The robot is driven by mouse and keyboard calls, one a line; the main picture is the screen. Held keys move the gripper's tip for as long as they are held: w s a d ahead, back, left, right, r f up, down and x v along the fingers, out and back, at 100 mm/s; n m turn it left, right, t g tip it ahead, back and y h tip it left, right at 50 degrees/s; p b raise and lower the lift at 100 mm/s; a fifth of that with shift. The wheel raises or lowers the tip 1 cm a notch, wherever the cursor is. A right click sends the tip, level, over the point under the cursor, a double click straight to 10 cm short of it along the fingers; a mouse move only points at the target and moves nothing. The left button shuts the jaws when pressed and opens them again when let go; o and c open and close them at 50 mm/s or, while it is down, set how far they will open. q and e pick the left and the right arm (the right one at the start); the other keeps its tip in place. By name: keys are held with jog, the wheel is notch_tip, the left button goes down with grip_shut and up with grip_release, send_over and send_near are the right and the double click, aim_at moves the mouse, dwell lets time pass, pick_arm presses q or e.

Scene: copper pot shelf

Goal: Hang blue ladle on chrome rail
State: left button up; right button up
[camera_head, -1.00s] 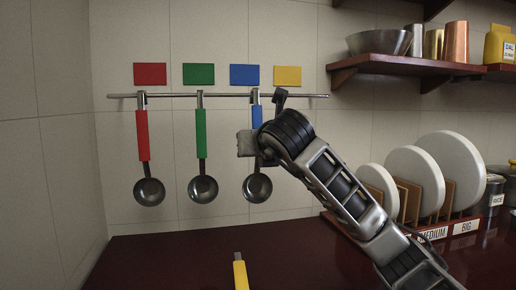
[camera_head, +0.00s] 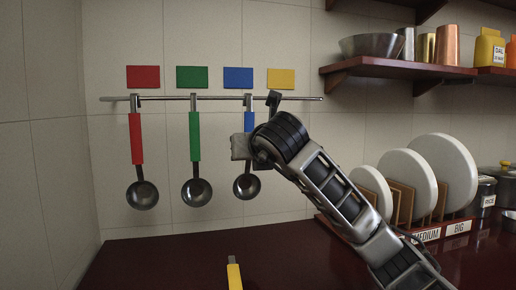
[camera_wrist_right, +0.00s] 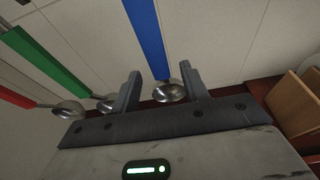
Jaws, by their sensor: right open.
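The blue ladle (camera_head: 246,186) hangs upright from the chrome rail (camera_head: 215,97), below the blue square on the wall. My right gripper (camera_head: 242,147) is in front of its handle and hides part of it. In the right wrist view the blue handle (camera_wrist_right: 147,35) runs down from the top. The ladle's bowl shows between the two spread fingers of my right gripper (camera_wrist_right: 161,90), which do not visibly clamp it. My left gripper is not in view.
A red ladle (camera_head: 137,140) and a green ladle (camera_head: 195,138) hang to the left. A yellow handle (camera_head: 234,275) shows at the counter's front. White plates (camera_head: 445,170) stand in a rack at right, below a wooden shelf (camera_head: 400,71). The rail under the yellow square (camera_head: 281,79) holds no ladle.

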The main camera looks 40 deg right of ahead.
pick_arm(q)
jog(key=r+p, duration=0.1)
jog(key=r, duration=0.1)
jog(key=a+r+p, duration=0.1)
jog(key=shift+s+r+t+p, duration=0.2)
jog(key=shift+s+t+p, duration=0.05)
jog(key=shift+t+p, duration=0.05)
pick_arm(e)
jog(key=v, duration=1.5)
jog(key=shift+s, duration=0.25)
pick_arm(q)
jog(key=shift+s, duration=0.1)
pick_arm(e)
jog(key=shift+s+a+r, duration=0.1)
jog(key=shift+a, duration=0.05)
